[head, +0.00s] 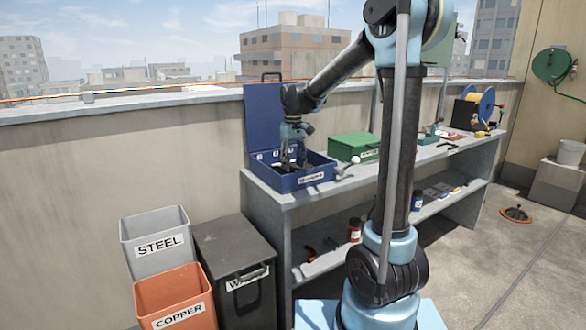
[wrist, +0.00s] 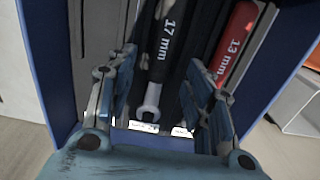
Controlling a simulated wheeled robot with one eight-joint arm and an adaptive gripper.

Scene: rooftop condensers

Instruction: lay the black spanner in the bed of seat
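The black spanner (wrist: 163,52), marked 17 mm, has a grey open-ended jaw and lies in a slot of the open blue toolbox (head: 316,180). In the wrist view its jaw points towards the box wall (wrist: 252,92) side nearest my palm. My gripper (wrist: 160,108) is low over the box, its two fingers spread on either side of the spanner with gaps visible. A red spanner (wrist: 234,40), marked 13 mm, lies to the right in another slot. Two small white labels by the slots are too small to read, so I cannot tell which bed is the seat.
A green box (head: 352,146) stands on the bench (head: 440,160) right of the toolbox. The raised blue lid (head: 262,122) is behind my gripper. Steel (head: 155,240), copper (head: 172,297) and dark waste bins (head: 235,268) stand at the bench's left.

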